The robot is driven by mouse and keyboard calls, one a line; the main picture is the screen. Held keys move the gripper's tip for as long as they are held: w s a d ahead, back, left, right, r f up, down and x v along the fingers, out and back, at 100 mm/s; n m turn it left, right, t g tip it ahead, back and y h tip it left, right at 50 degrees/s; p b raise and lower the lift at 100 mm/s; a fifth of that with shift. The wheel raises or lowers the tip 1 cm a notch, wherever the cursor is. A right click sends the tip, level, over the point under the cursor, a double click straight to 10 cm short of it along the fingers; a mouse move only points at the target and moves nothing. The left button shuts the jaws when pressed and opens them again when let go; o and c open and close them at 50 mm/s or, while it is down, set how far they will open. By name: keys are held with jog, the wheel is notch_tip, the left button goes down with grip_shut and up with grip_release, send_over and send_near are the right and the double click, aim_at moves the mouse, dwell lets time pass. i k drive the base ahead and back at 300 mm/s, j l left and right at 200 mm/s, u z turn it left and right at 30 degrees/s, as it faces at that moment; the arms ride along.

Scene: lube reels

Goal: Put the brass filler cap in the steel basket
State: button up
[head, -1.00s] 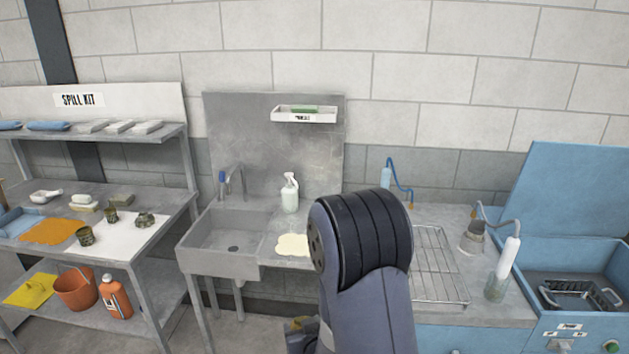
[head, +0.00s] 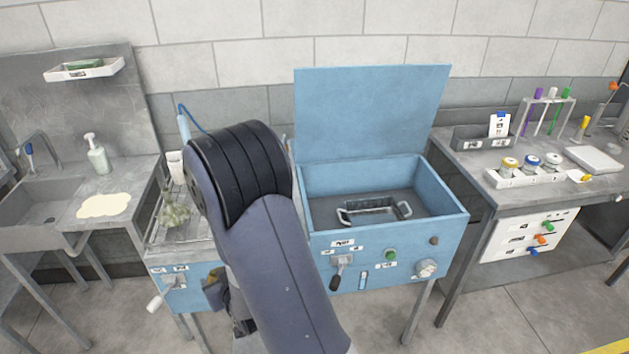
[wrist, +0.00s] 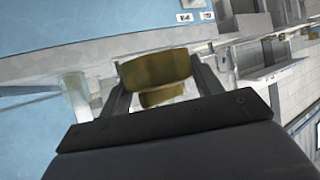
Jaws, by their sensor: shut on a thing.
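The brass filler cap (wrist: 156,68) is between the fingers of my gripper (wrist: 158,82) in the wrist view. The gripper is shut on it. In the head view my arm stands in front, and the gripper is low beside the blue cabinet front, mostly hidden. The steel basket (head: 372,212) has two raised handles and sits inside the open blue tank (head: 450,211), to the right of my arm. The basket looks empty. The cap is outside the tank, apart from the basket.
The tank's lid (head: 370,115) stands open at the back. A sink (head: 40,218) is at left, with a spray bottle (head: 97,158) beside it. A wire rack (head: 190,228) is partly behind my arm. A grey workbench (head: 465,165) with a bottle tray (head: 530,178) stands at right.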

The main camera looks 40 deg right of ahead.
aim_at(372, 222)
jog(key=k+l, duration=0.15)
jog(key=l, duration=0.25)
jog(key=k+l, duration=0.1)
jog(key=l, duration=0.3)
jog(key=k+l+u, duration=0.1)
jog(key=l, duration=0.25)
jog(key=k+l, duration=0.2)
jog(key=l, duration=0.2)
jog(key=k+l, duration=0.1)
jog(key=l, duration=1.6)
jog(key=i, duration=0.5)
jog(key=u, duration=0.05)
